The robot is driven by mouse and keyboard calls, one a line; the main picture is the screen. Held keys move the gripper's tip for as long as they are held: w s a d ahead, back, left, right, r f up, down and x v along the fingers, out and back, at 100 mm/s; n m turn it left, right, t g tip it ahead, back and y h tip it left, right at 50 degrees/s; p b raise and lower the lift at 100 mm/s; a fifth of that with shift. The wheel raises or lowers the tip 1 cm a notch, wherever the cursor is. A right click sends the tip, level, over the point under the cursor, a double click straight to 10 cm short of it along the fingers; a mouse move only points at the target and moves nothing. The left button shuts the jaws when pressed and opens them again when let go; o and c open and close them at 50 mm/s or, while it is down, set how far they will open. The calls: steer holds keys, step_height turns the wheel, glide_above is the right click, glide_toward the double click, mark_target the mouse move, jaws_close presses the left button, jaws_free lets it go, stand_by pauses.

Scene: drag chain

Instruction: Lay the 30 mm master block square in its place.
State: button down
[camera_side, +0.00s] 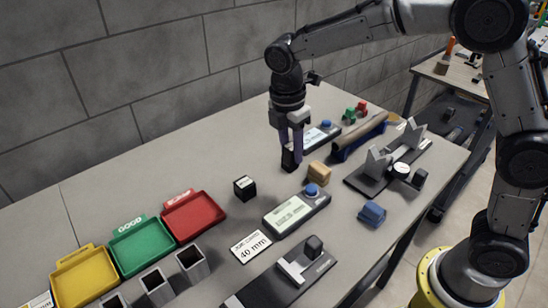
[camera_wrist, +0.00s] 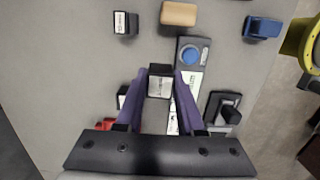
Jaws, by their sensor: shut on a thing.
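My gripper (camera_side: 292,148) has its two purple fingers shut on a black block with a pale labelled face, seen between the fingertips in the wrist view (camera_wrist: 160,86). I cannot read its label, so I cannot tell its size from the print. In the side view the fingertips overlap a dark block shape (camera_side: 289,161), and I cannot tell whether that is the held block or one standing behind. A similar black block with a white label (camera_side: 245,188) stands on the bench. Another labelled black block (camera_wrist: 125,23) lies beyond the fingers in the wrist view.
A gauge with a blue button (camera_side: 297,211) lies close to the gripper, with a 40 mm card (camera_side: 251,247) and a black fixture (camera_side: 283,274) nearby. Coloured bins (camera_side: 193,213) stand left; the back left bench is clear.

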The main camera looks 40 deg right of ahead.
steer(key=s+d+r, duration=0.1)
steer(key=s+r, duration=0.2)
steer(key=s, duration=0.4)
steer(key=s+a+f+n, duration=0.1)
steer(key=s+a+n, duration=0.2)
steer(key=a+n, duration=0.3)
steer(key=s+a+f+n+t+y, duration=0.1)
steer(key=s+a+n, duration=0.2)
steer(key=a+n, duration=0.3)
steer(key=s+a+f+n, duration=0.1)
steer(key=s+a+n, duration=0.2)
steer(key=a, duration=0.9)
steer(key=n, duration=0.3)
steer(key=shift+s+f, duration=0.35)
steer(key=shift+f, duration=2.6)
steer(key=shift+f, duration=1.4)
